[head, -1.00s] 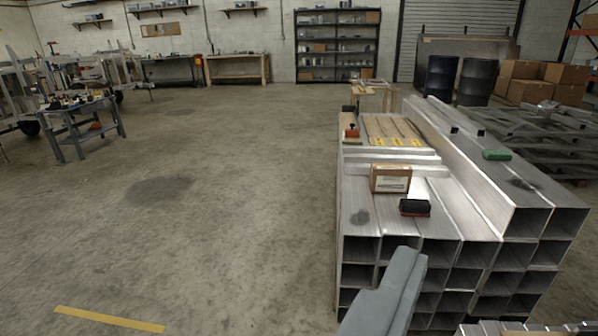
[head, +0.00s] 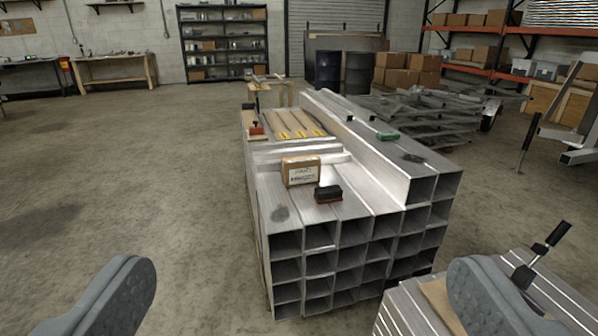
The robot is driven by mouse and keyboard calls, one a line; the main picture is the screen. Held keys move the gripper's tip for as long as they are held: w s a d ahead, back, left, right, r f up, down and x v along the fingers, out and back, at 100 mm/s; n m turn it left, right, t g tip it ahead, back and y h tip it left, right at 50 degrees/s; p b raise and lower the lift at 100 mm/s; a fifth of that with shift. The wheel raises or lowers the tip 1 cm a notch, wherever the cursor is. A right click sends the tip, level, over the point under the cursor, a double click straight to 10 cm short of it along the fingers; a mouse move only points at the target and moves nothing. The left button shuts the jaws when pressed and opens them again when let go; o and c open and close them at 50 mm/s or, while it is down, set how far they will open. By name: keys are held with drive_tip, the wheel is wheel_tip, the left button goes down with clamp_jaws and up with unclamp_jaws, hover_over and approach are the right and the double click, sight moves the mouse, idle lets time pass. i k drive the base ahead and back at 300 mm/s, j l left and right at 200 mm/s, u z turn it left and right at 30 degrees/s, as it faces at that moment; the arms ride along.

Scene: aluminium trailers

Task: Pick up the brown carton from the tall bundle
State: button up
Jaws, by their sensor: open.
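The brown carton (head: 301,171) has a white label and sits on top of the tall bundle (head: 281,214) of square aluminium tubes, left of the middle of its top. My gripper (head: 305,300) is open and empty; its two grey fingers show at the lower left and lower right. It is on the near side of the bundle, well apart from the carton.
A black and red block (head: 328,194) lies close to the carton's right. A green object (head: 387,136) rests on the higher tubes. A lower stack (head: 402,312) with a black-handled clamp (head: 541,256) stands at the lower right. Floor (head: 130,190) at left is clear.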

sight(305, 169)
drive_tip(key=i+j, duration=0.15)
drive_tip(key=i, duration=0.4)
drive_tip(key=i+j+z, duration=0.15)
drive_tip(key=i, duration=0.4)
drive_tip(key=i+j, duration=0.15)
drive_tip(key=i, duration=0.4)
drive_tip(key=i+j+z, duration=0.1)
drive_tip(key=i, duration=0.45)
drive_tip(key=j, duration=0.1)
